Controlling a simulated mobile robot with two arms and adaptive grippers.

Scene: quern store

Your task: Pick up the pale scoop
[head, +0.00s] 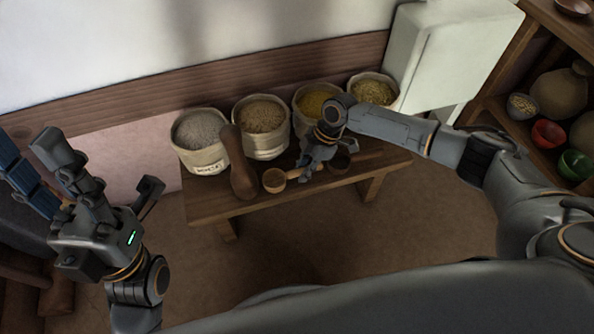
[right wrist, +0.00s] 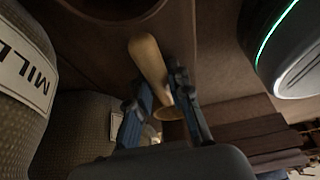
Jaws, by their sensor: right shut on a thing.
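The pale scoop (head: 273,181) is on the bench in front of the sacks, its round bowl at the left and its handle running right into my right gripper (head: 311,166). In the right wrist view, the scoop's pale handle (right wrist: 148,62) passes between the blue-sided fingers of my right gripper (right wrist: 155,98), which is shut on it. The fingers hide part of the scoop. I cannot tell whether the scoop is clear of the bench top. My left gripper (head: 104,168) is away to the left, fingers spread, open and empty.
Several filled sacks (head: 203,160) line the back of the wooden bench (head: 215,205). A darker scoop (head: 340,162) lies right of my right gripper. Shelves with a red bowl (head: 549,133) and a green bowl (head: 575,164) stand at right.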

